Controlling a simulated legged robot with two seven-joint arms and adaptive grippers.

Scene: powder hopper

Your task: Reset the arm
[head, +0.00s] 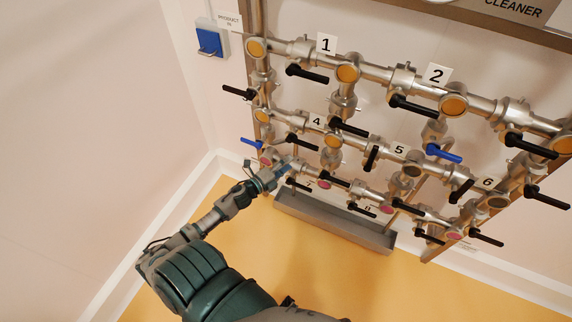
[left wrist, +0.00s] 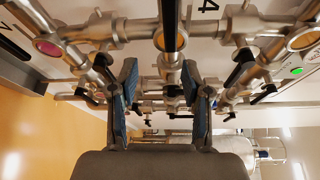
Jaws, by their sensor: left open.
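My left arm comes in from the bottom left in the head view. Its gripper (head: 284,168) is at the lower left part of the steel pipe frame, close to the lowest pipe row. In the left wrist view the two blue-padded fingers of the left gripper (left wrist: 160,78) stand wide apart. Nothing shows held between them. Pipes and a black valve handle (left wrist: 170,25) lie beyond the fingers, and I cannot tell whether either finger touches a pipe. My right gripper is not in view.
Steel pipes with black handles and numbered labels fill the right side. Blue handles (head: 443,153) are among them. A steel trough (head: 335,222) lies under the lowest row. A blue wall box (head: 209,41) hangs at top left. The yellow floor (head: 335,285) in front is clear.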

